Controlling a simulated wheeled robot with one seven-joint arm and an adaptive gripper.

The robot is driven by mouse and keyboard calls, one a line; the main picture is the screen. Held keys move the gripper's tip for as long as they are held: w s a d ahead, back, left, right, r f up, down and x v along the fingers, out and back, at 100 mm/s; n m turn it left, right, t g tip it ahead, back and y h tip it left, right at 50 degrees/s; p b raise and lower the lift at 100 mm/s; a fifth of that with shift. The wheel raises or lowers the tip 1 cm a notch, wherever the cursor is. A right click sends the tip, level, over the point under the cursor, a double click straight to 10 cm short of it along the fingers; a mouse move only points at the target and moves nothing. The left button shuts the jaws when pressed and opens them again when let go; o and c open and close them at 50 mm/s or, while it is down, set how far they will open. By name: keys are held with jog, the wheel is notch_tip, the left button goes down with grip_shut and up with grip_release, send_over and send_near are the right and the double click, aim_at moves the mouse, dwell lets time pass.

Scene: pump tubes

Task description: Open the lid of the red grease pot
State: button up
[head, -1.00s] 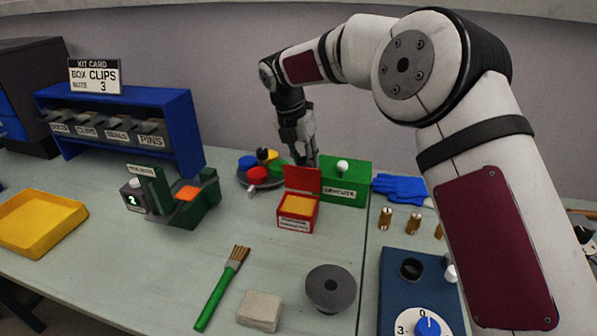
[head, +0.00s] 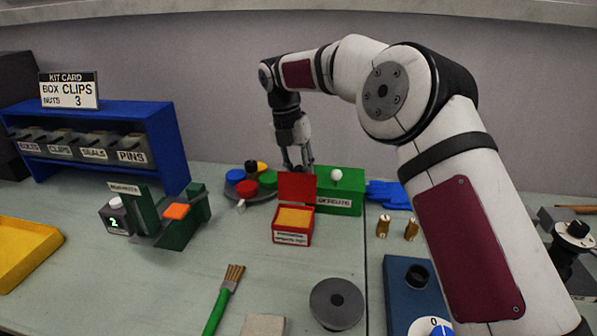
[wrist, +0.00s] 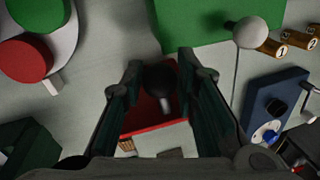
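The red grease pot (head: 292,238) is a small box on the bench with yellow-orange contents and a pale front label. Its red lid (head: 297,187) stands raised at the back edge, so the pot is open. In the wrist view the red lid (wrist: 150,122) shows below a dark round knob with a pale stem (wrist: 160,82). My gripper (head: 298,165) is behind and above the raised lid. In the wrist view its fingers (wrist: 158,72) are spread on either side of the knob, with gaps visible. Whether either finger touches the lid is unclear.
A green box (head: 340,192) with a white knob stands close on the right. A grey plate with coloured round pieces (head: 250,186) is on the left. A grey disc (head: 337,303) and a brush (head: 225,298) lie in front, with bare bench between.

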jog(key=shift+r, duration=0.1)
jog(key=v, duration=1.1)
jog(key=shift+r, duration=0.35)
jog(key=shift+s+a, duration=0.1)
